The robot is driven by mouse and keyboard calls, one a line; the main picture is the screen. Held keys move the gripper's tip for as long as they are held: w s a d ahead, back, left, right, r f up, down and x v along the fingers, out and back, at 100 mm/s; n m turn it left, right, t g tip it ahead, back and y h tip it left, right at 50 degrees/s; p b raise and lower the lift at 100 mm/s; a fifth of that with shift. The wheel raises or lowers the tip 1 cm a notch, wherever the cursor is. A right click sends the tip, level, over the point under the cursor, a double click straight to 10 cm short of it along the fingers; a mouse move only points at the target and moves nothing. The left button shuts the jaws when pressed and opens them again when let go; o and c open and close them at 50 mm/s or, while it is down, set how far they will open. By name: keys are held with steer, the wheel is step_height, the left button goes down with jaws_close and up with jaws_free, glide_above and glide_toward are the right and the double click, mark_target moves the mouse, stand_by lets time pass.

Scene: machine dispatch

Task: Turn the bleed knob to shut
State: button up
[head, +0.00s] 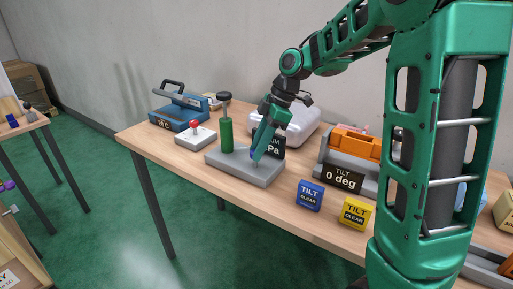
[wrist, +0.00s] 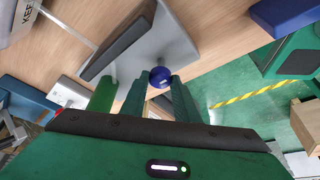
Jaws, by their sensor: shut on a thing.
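The pump unit has a flat grey base (head: 243,172) with a green cylinder (head: 226,134) topped by a black handle (head: 224,96). A dark display (head: 273,146), partly hidden by my gripper, reads "…UM …Pa". The bleed knob is a small round dark-blue knob (wrist: 160,76) in the wrist view, between my two fingertips; in the head view only a bluish sliver shows by the fingers. My gripper (head: 256,158) reaches down over the base, right of the cylinder, and is shut on the knob. It shows in the wrist view too (wrist: 160,88). The knob's turn angle cannot be told.
A red-knobbed grey box (head: 196,137) and a blue device (head: 178,115) stand left on the wooden table (head: 145,137). Blue (head: 309,195) and yellow (head: 355,213) tilt blocks sit at the front edge. A tilt display (head: 342,177) and orange part (head: 356,144) stand to the right.

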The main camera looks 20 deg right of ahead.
steer(key=m+t, duration=0.1)
steer(key=m, duration=0.3)
steer(key=shift+r+t+h, duration=0.15)
steer(key=shift+t+h, duration=0.25)
steer(key=m+t+h, duration=0.1)
steer(key=m, duration=0.3)
steer(key=shift+s+a+m, duration=0.1)
steer(key=shift+a+m, duration=0.05)
steer(key=shift+m, duration=0.25)
steer(key=m+h, duration=0.1)
steer(key=m, duration=0.3)
steer(key=shift+a+m+t+h, duration=0.15)
steer(key=shift+m+t+h, duration=0.15)
steer(key=shift+t+h, duration=0.1)
steer(key=m+h, duration=0.1)
steer(key=m, duration=0.3)
steer(key=shift+a+h, duration=0.1)
steer(key=shift+h, duration=0.2)
steer(key=o, duration=1)
steer(key=shift+s, duration=0.1)
steer(key=shift+o, duration=0.2)
